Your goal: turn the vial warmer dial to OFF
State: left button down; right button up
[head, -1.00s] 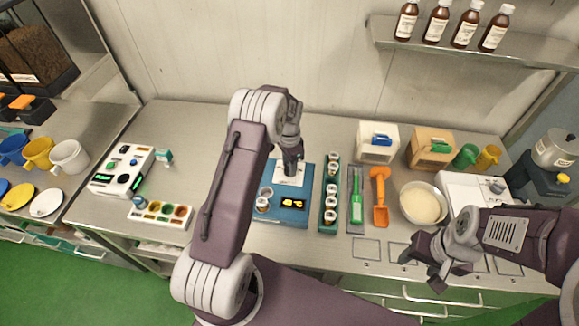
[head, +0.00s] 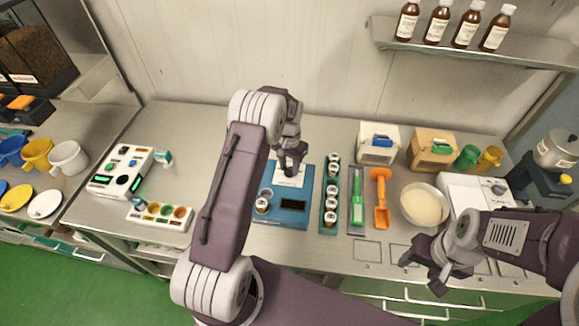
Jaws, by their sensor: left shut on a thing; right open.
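The vial warmer (head: 285,222) is a blue box in the middle of the counter, with vials (head: 262,206) in its left part. Its display (head: 293,204) is dark. My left gripper (head: 290,171) points down over the white plate (head: 291,182) at the back of the warmer and is shut on the dial there. The gripper hides the dial, so its pointer cannot be read. My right gripper (head: 427,271) is open and empty above the counter's front right.
A green rack of vials (head: 330,205) stands close to the right of the warmer. Beyond it are a green scoop (head: 357,200), an orange scoop (head: 381,204) and a bowl (head: 424,204). The counter left of the warmer's back is clear.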

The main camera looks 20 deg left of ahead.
aim_at(289, 168)
dwell(0.3)
pick_arm(q)
jog(key=c, duration=0.9)
grip_release()
jog(key=shift+c, duration=0.2)
jog(key=shift+r, duration=0.3)
notch_tip(289, 168, up, 9)
jog(key=shift+f+b, duration=0.2)
jog(key=shift+b, duration=0.85)
